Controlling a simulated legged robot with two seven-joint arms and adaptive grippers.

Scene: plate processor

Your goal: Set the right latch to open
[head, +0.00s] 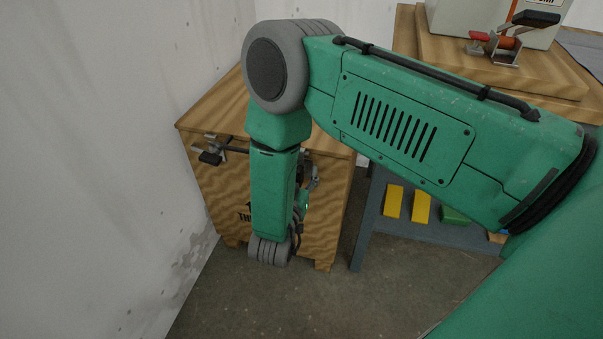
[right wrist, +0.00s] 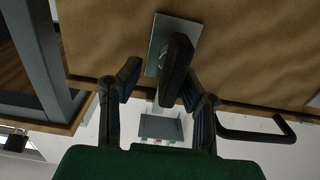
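The right latch shows in the right wrist view as a metal plate (right wrist: 158,42) with a black handle (right wrist: 176,68) on a wooden face. My right gripper (right wrist: 161,82) is open there, one finger on each side of the handle. The right finger is very close to the handle; I cannot tell if it touches. In the head view my green right arm hangs in front of the wooden crate (head: 225,185) and hides most of the right latch area. The left latch (head: 210,152) shows on the crate's upper left front. My left gripper is not in view.
A white wall (head: 110,110) stands close on the left of the crate. A grey-blue shelf (head: 385,222) with yellow (head: 421,207) and green blocks is to the right. Above it, a wooden base (head: 450,55) carries a pale machine. Bare floor (head: 320,305) lies in front.

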